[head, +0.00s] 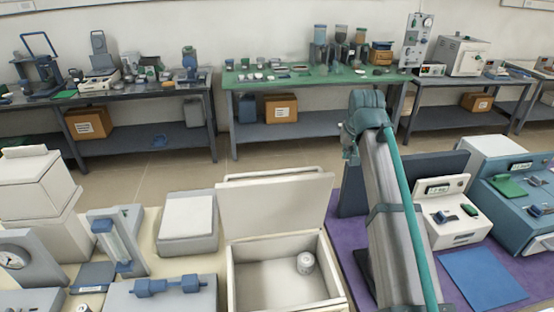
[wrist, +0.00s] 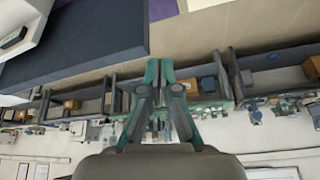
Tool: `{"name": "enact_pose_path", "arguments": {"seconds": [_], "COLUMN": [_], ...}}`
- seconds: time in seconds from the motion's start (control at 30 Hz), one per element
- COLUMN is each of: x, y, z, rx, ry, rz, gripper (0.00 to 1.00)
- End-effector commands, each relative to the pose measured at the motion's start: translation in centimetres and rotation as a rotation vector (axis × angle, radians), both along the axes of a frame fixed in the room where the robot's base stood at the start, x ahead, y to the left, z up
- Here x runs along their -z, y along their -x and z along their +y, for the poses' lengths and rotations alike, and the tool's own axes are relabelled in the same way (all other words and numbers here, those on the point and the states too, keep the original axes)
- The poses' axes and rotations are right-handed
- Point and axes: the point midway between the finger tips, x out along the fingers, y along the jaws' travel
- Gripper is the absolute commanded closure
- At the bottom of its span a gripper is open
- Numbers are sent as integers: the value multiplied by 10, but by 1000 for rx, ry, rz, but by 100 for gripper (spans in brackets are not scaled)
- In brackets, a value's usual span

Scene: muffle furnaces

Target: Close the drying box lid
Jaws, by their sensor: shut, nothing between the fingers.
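The drying box (head: 235,280) is a cream, open-topped box at the bottom middle of the head view. Its lid (head: 278,205) stands raised at the back edge, leaning slightly, so the box is open. A small white jar (head: 305,263) sits inside, towards the right. My arm rises to the right of the box, and its end is near the right edge of the lid. In the wrist view my gripper (wrist: 158,64) is shut and empty, with its fingertips together. The box and lid are not recognisable in the wrist view.
A dark panel (head: 435,172) stands right of my arm, behind a white instrument (head: 450,215) on a purple mat (head: 505,262). A pale closed-topped unit (head: 188,222) is left of the lid. The aisle floor (head: 160,172) behind is clear, up to a green-topped bench (head: 290,82).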

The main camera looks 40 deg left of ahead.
Motion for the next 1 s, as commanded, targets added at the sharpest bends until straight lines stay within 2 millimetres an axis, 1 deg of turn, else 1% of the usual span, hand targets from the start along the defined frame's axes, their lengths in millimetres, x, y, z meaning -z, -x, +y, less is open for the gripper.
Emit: {"name": "enact_pose_path", "arguments": {"seconds": [0.03, 0.07, 0.1, 0.17, 0.2, 0.3, 0.4, 0.5, 0.57, 0.67, 0.77, 0.87, 1.0], "x": [-23, -33, -46, -64, -75, -98, -114, -121, -121, -116, -106, -91, -66], "y": [27, 42, 63, 93, 112, 152, 180, 195, 199, 200, 197, 194, 188], "z": [29, 42, 58, 79, 90, 111, 123, 129, 130, 131, 133, 136, 141], "rx": [-47, -71, -102, -144, -169, -221, -256, -274, -278, -280, -279, -279, -279], "ry": [12, 21, 34, 52, 65, 90, 108, 119, 122, 124, 124, 124, 125], "rz": [12, 22, 33, 49, 58, 78, 91, 99, 103, 103, 103, 103, 105], "gripper": [100, 100, 100, 100, 100, 100, 100, 100, 100, 100, 100, 100, 100]}}
